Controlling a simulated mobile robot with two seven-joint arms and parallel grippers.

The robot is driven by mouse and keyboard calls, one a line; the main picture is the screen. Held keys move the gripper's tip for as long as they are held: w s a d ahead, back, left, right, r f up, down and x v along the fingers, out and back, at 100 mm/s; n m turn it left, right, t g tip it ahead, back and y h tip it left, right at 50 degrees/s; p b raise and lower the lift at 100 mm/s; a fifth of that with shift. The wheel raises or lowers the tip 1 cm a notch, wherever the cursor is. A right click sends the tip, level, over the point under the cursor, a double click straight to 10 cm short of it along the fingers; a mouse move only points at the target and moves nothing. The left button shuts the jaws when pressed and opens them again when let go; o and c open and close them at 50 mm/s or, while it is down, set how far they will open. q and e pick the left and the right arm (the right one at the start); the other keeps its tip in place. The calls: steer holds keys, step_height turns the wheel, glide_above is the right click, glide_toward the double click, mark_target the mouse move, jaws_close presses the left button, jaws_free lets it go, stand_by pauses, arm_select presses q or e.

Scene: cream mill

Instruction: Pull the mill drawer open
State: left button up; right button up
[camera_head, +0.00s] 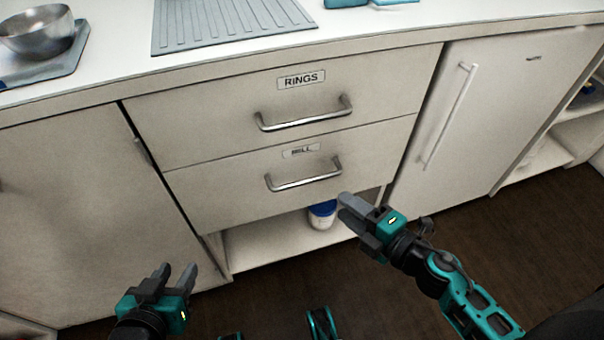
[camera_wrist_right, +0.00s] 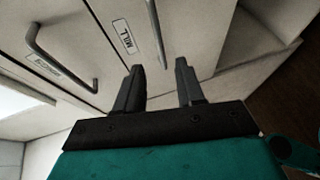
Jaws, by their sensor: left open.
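The mill drawer (camera_head: 235,190) is the lower of two drawers in the head view, with a "MILL" label (camera_head: 301,150) and a metal bar handle (camera_head: 304,182). It looks shut. My right gripper (camera_head: 344,208) is open and empty, just below and right of the handle's right end in that view. In the right wrist view, its fingers (camera_wrist_right: 159,66) are spread apart and the mill handle (camera_wrist_right: 156,32) shows ahead, lined up with the gap. I cannot tell how far off it is. My left gripper (camera_head: 178,267) is open and empty, low at the left, away from the drawer.
The "RINGS" drawer (camera_head: 210,110) with its own handle (camera_head: 304,118) sits above. An open shelf (camera_head: 262,244) below holds a blue-lidded jar (camera_head: 322,214). A door with a long handle (camera_head: 448,115) stands right. A metal bowl (camera_head: 38,32) is on the counter. The floor is clear.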

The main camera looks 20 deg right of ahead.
mark_target(309, 179)
steer(key=x, duration=1.2)
steer(key=shift+w+a+b, duration=0.1)
steer(key=shift+b, duration=0.3)
steer(key=shift+c, duration=0.3)
jaws_close()
